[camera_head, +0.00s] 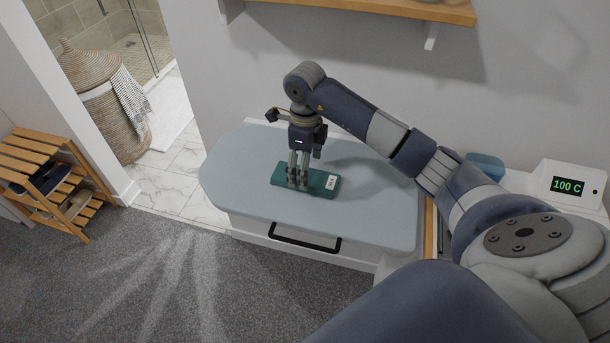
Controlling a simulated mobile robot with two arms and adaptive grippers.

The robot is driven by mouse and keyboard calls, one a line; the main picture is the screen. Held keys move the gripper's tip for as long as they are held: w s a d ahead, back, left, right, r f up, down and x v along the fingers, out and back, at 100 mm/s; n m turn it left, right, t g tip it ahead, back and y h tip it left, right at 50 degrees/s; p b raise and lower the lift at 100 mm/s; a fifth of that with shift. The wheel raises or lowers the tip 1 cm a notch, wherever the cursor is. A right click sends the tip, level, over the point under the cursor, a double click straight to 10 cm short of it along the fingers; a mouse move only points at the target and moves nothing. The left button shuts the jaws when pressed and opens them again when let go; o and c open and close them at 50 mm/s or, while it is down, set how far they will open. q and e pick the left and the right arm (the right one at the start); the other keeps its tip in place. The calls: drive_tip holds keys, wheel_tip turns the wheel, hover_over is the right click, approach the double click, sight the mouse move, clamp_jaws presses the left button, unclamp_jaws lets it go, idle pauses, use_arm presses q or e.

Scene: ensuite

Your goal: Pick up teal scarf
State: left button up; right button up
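The teal scarf (318,183) is a flat, folded dark-teal bundle with a white label at its right end. It lies on the pale blue-grey top of a white drawer unit (235,183). My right gripper (298,183) points down over the left half of the scarf, and its fingertips are at the scarf. The fingers look close together and hide part of the scarf. I cannot tell whether they are closed on it. My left gripper is not in view.
A blue container (485,167) and a white device reading "100 C" (569,187) stand at the right. A wooden shelf (380,8) hangs on the wall above. A wicker basket (108,105) and slatted rack (60,185) stand at the left. Open carpet (180,280) lies in front.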

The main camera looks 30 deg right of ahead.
wheel_tip(320, 180, down, 2)
drive_tip(key=shift+f, duration=0.3)
drive_tip(key=shift+c, duration=1.4)
drive_tip(key=c, duration=0.9)
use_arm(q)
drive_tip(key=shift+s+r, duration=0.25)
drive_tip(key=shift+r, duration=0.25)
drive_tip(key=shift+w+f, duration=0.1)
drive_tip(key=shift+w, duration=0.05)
use_arm(e)
drive_tip(key=shift+r, duration=0.1)
